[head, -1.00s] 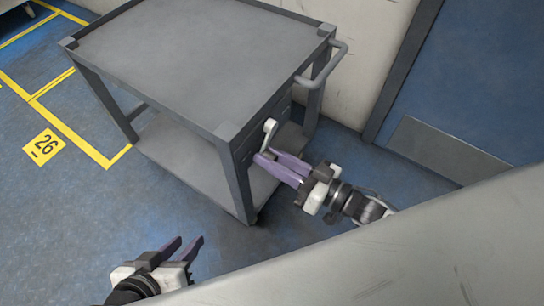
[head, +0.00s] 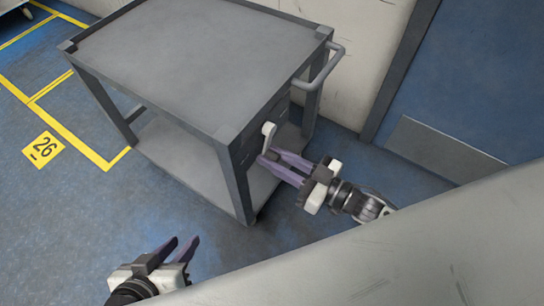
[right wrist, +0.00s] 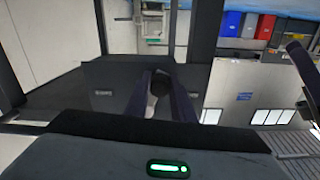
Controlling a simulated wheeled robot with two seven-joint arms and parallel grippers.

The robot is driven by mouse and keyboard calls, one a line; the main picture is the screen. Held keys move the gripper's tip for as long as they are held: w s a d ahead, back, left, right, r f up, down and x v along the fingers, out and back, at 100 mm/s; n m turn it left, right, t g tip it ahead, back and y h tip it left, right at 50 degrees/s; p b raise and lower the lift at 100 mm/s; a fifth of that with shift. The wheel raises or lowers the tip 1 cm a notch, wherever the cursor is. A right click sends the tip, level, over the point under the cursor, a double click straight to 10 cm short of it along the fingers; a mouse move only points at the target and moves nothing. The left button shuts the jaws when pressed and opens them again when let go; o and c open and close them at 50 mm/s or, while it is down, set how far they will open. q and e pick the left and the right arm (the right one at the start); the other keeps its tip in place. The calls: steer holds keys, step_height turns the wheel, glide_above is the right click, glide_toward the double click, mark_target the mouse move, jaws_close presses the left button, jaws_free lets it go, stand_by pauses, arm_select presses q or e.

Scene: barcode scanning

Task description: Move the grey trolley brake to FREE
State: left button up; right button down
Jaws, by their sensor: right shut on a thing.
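The grey trolley (head: 190,60) stands at the middle left in the head view. Its pale brake lever (head: 268,133) is on the side panel facing right, hanging roughly downward. My right gripper (head: 268,156) is at the lever's lower end, shut on it. In the right wrist view a dark round knob (right wrist: 160,83) sits between the two fingers, in front of a dark panel (right wrist: 110,75). Small labels on the panel at either side are too blurred to read. My left gripper (head: 182,246) is open and empty above the floor at lower left.
A pale slanted surface (head: 400,250) fills the lower right foreground. A wall and blue door (head: 480,80) stand behind the trolley. Yellow floor lines and a "26" marker (head: 43,150) lie to the left. Floor between the trolley and my left gripper is clear.

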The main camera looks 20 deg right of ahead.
steer(key=shift+w+d+n, duration=0.2)
steer(key=shift+n, duration=0.9)
arm_select(q)
steer(key=shift+s+a+r+n+t+p, duration=0.4)
steer(key=shift+s+a+r+p, duration=0.15)
steer(key=shift+p, duration=0.4)
arm_select(e)
steer(key=w+d+n, duration=0.3)
steer(key=d+n, duration=0.2)
steer(key=n, duration=0.5)
steer(key=shift+w+r+n, duration=0.4)
arm_select(q)
steer(key=shift+w, duration=0.1)
arm_select(e)
steer(key=shift+d+r, duration=0.1)
steer(key=shift+r, duration=0.05)
steer(key=c, duration=1.6)
jaws_free()
steer(key=shift+o, duration=0.2)
steer(key=shift+s, duration=0.1)
